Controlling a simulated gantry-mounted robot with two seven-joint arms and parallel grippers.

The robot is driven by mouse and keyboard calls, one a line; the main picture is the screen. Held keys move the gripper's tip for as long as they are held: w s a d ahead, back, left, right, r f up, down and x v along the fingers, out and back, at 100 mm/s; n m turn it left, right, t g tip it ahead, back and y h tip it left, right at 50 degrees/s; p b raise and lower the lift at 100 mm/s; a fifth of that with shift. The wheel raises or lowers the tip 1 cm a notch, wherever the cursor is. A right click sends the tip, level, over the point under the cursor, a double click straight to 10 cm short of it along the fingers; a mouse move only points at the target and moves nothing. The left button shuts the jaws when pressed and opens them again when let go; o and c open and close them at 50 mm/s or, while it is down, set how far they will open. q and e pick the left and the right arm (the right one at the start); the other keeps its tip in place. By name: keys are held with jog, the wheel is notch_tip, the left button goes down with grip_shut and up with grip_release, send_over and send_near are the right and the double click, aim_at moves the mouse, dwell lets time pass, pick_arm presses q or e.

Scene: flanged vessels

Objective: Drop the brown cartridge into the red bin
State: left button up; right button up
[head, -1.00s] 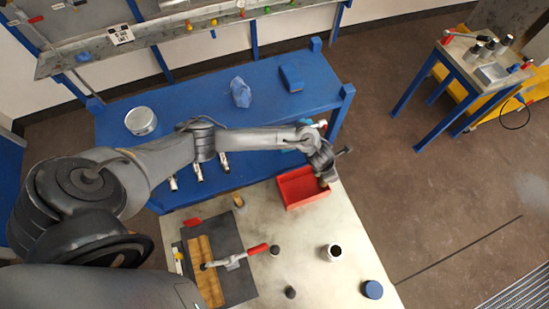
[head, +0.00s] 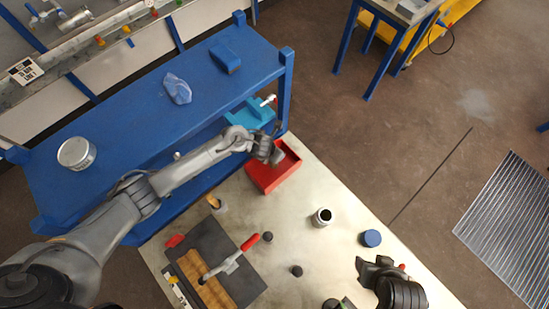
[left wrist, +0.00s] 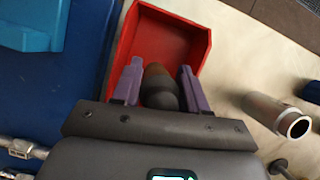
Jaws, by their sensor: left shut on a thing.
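The red bin (head: 262,182) sits at the back edge of the pale table, and its open inside also shows in the left wrist view (left wrist: 165,40). My left gripper (head: 276,155) is over the bin in the head view. In the left wrist view its two purple fingers (left wrist: 161,84) are shut on the brown cartridge (left wrist: 158,84), a rounded piece with a brown far end and a dark near body. The cartridge is in front of the bin's inside; its height above the floor is hard to tell. My right gripper (head: 377,268) is low at right, its jaws unclear.
A grey open cylinder (head: 322,217) and a blue cap (head: 370,238) stand right of the bin. A dark mat (head: 207,245) with a wooden block and a red-handled clamp (head: 232,262) lies nearer. A blue bench (head: 130,110) stands behind the table.

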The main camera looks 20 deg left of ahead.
pick_arm(q)
jog(key=shift+f+b, duration=1.35)
jog(key=shift+f, duration=0.4)
jog(key=shift+f+b, duration=0.6)
jog(key=shift+b, duration=0.1)
jog(key=o, duration=1.1)
jog(key=shift+c, duration=0.2)
